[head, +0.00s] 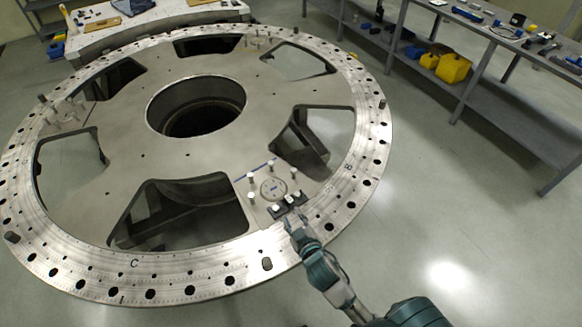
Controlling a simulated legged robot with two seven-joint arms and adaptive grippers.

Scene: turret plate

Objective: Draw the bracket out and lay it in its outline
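A small dark block with pale tops (289,204), which may be the bracket, sits on the turret plate (135,263) near its front right edge. Beside it is a round disc (273,188) with a small blue mark, ringed by several upright silver pins. A thin blue line (256,170) lies behind the disc; I cannot tell whether it is part of the outline. My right gripper (297,221) is just in front of the dark block, its fingers apart with nothing visible between them. Whether it touches the block is unclear. My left gripper is out of view.
The plate has large cutouts, a central round hole (197,105) and a rim full of holes. A grey workbench (545,45) with tools and yellow containers (453,68) stands at the right. A pale table (160,20) stands behind. The floor at right is clear.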

